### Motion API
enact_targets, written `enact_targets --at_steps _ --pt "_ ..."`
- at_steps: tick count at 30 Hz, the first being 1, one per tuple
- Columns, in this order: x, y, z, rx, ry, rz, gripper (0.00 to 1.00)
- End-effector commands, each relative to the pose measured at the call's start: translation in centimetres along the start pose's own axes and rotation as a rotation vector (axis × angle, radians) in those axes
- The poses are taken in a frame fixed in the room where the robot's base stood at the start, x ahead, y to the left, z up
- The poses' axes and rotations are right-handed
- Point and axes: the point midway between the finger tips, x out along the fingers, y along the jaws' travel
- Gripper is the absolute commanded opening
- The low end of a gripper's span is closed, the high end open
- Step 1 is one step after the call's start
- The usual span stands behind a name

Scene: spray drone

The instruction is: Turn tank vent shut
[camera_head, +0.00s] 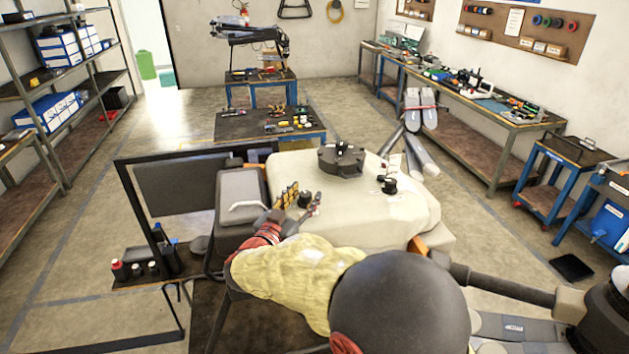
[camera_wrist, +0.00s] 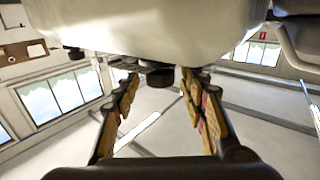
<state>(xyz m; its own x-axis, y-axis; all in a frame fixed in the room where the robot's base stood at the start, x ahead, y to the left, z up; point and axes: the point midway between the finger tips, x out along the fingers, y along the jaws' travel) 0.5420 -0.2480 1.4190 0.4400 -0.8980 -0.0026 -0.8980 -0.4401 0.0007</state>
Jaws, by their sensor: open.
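A cream tank (camera_head: 400,225) of the drone has a big dark lid (camera_head: 342,160) on top. A small dark knob, probably the tank vent (camera_head: 305,199), stands near its left front edge. My gripper (camera_head: 304,194) is open, with a finger on either side of this knob. In the wrist view the tank (camera_wrist: 150,25) fills the top, and the dark knob (camera_wrist: 160,77) shows between the fingertips of my gripper (camera_wrist: 163,83). Gaps seem to remain on both sides; contact cannot be told. A second dark knob (camera_head: 388,186) sits on the tank's right side.
A grey box with a handle (camera_head: 242,198) stands close left of the tank. Folded drone arms (camera_head: 418,150) stand behind right. Low tool tables (camera_head: 268,140) stand behind; open floor lies around.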

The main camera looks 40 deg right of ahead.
Motion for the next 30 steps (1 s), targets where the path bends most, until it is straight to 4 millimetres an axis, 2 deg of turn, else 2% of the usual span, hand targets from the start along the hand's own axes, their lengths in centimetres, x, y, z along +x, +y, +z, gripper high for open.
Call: enact_targets --at_steps 6,12,23,30 --pt "3.5 0.1 -0.1 0.0 0.0 0.002 0.42" --pt "5.6 0.0 0.0 0.0 0.0 0.0 0.42" --pt "6.1 -0.1 -0.1 0.001 0.001 -0.003 0.42" --pt "6.1 -0.1 -0.1 0.001 0.0 -0.003 0.29"
